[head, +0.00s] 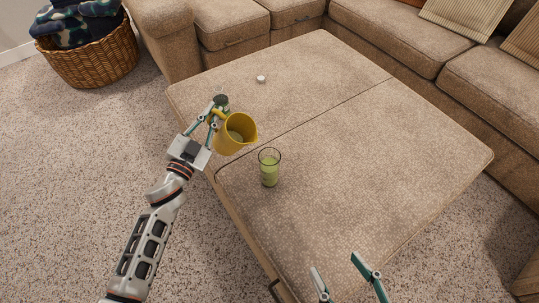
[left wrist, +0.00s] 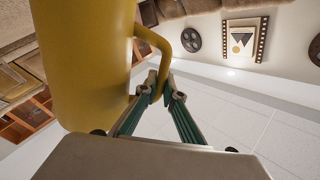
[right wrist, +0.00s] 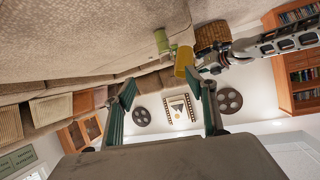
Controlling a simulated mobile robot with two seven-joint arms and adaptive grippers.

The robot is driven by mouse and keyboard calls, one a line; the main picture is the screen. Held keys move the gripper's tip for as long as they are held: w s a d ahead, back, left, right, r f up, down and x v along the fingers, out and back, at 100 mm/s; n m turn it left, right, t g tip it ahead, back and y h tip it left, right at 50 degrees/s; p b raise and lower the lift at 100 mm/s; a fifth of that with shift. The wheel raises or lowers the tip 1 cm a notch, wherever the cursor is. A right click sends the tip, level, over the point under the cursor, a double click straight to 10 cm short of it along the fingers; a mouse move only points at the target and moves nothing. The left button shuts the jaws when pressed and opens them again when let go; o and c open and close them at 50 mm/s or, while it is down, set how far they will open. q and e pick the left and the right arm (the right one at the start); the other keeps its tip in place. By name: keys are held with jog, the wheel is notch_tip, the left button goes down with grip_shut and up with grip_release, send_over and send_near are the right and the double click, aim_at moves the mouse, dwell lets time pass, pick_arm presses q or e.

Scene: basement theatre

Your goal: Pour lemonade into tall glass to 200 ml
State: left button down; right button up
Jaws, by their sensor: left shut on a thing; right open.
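A yellow pitcher (head: 238,146) is in the air left of the tall glass, its spout toward the glass. Pale liquid shows inside it, and I see no stream. My left gripper (head: 215,113) is shut on its handle; the left wrist view shows the fingers (left wrist: 160,88) on the handle beside the pitcher body (left wrist: 85,65). The clear tall glass (head: 269,171) stands upright on the ottoman, with pale green lemonade in much of it; I cannot read any level mark. It also shows in the right wrist view (right wrist: 161,42). My right gripper (head: 342,272) is open and empty near the front edge.
The wide beige ottoman (head: 390,150) is mostly clear, with a small white object (head: 261,79) at its back left. A sectional sofa (head: 390,38) borders the back and right. A wicker basket (head: 95,62) with blankets stands on the carpet.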

pick_arm(q)
jog(key=w+a+f+n+g+y, duration=0.1)
jog(key=a+f+n, duration=0.3)
jog(key=f, duration=0.5)
jog(key=w+n, duration=0.1)
jog(key=n, duration=0.1)
jog(key=shift+w+a+n, duration=0.3)
jog(key=shift+w+a, duration=0.05)
pick_arm(e)
jog(key=shift+s+d+f, duration=0.25)
jog(key=shift+d+f, duration=0.1)
jog(key=shift+f, duration=0.1)
jog(key=shift+w+r, duration=0.15)
jog(key=shift+w+r, duration=0.2)
